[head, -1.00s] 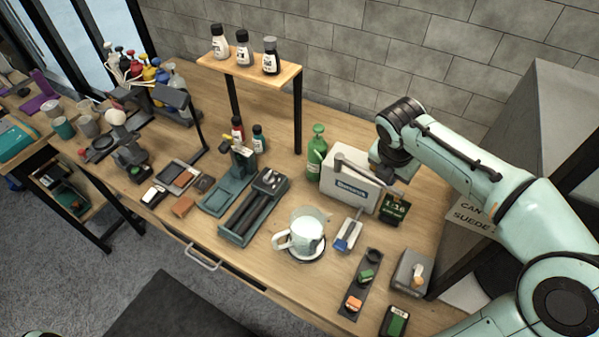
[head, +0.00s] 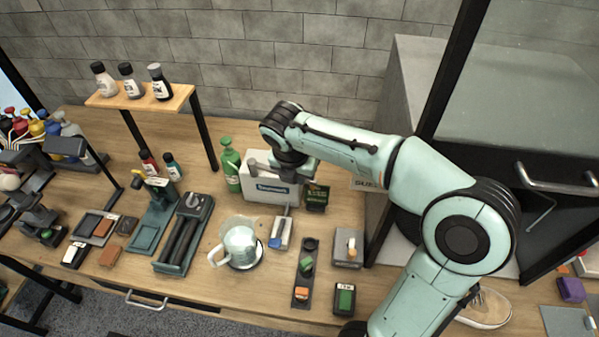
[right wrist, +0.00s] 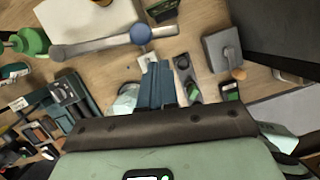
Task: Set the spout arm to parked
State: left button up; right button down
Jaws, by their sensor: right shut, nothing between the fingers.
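The spout arm (head: 262,171) is a grey bar on top of a white box (head: 268,191) with a blue label. In the right wrist view the spout arm (right wrist: 100,44) reaches past the box, with a round blue knob (right wrist: 141,33) near its outer end. My right gripper (head: 303,174) is above the box's right end and partly hides the spout arm in the head view. In the right wrist view its dark fingers (right wrist: 158,80) are together and empty, a little apart from the knob. My left gripper is out of view.
A green bottle (head: 231,168) stands left of the box. A glass pitcher (head: 239,243) stands in front. A small dark display (head: 316,197) and a grey block with a knob (head: 347,247) are to the right. A shelf (head: 140,97) holds bottles.

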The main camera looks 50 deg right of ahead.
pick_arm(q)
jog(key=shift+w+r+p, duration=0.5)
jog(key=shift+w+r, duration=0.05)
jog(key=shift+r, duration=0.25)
pick_arm(e)
jog(key=v, duration=1)
jog(key=shift+s, duration=0.35)
jog(key=shift+r, duration=0.1)
jog(key=shift+a, duration=0.1)
